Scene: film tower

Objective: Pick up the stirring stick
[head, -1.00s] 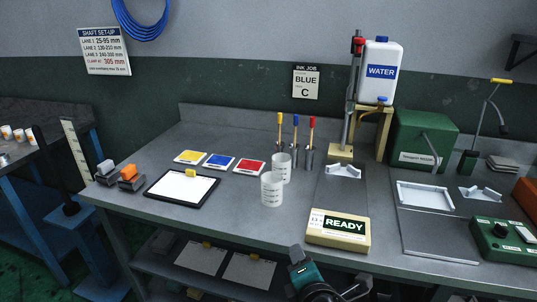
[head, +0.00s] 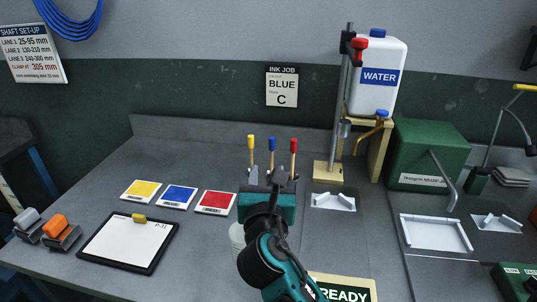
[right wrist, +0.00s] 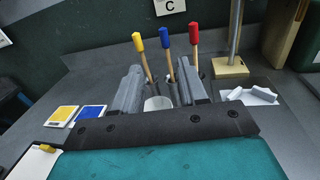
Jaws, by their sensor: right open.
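Three sticks stand upright in dark holders at the back of the bench: one with a yellow top (head: 251,143), one with a blue top (head: 271,145) and one with a red top (head: 293,146). My right gripper (head: 266,178) is open and points at them from the front. In the right wrist view, the blue-topped stick (right wrist: 166,42) shows between the open fingers (right wrist: 160,72), beyond them. The yellow-topped stick (right wrist: 138,42) is by the left finger and the red-topped one (right wrist: 194,38) by the right. The lower stick ends are hidden. My left gripper is out of view.
A white beaker (head: 237,236) is partly hidden by my right arm; a white cup (right wrist: 157,103) shows between the fingers. Yellow, blue and red cards (head: 178,196) and a clipboard (head: 115,243) lie left.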

